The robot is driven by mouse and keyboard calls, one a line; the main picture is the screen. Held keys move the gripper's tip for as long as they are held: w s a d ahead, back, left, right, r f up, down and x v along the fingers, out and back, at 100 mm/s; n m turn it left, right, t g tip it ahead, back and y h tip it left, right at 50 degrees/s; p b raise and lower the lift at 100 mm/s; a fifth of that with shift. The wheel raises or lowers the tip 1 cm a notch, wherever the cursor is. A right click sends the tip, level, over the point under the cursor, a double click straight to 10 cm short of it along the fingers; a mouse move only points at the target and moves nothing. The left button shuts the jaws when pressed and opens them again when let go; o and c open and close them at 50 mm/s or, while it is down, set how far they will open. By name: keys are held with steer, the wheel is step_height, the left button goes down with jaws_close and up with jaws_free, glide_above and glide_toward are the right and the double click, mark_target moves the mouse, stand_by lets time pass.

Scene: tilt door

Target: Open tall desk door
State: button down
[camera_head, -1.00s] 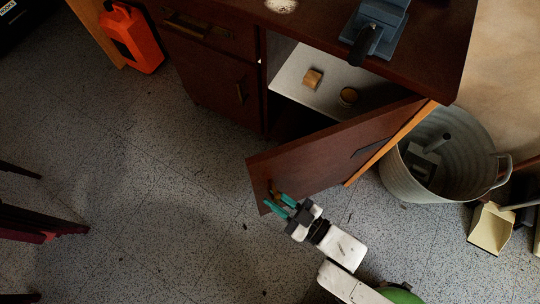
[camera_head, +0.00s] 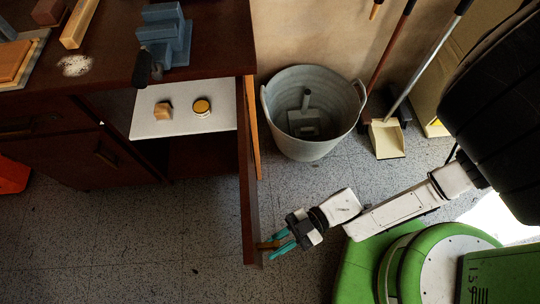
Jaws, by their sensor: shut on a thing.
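The tall desk door (camera_head: 247,185) stands swung far out from the dark wooden desk (camera_head: 105,62), seen nearly edge-on and pointing toward the front. Its handle (camera_head: 267,244) is brass-coloured and sits near the door's free end, partly hidden by the fingers. My gripper (camera_head: 277,245), with teal fingers, is at the right side of the door and shut on the handle.
A metal tub (camera_head: 312,140) stands right of the door, near the wall. A dustpan (camera_head: 386,139) and long-handled tools are further right. A blue vise (camera_head: 165,38) is on the desktop.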

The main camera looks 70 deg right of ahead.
steer(key=shift+s+d, duration=0.15)
steer(key=shift+s, duration=0.1)
steer(key=c, duration=1.2)
jaws_free()
steer(key=v, duration=1)
steer(key=shift+s+d, duration=0.3)
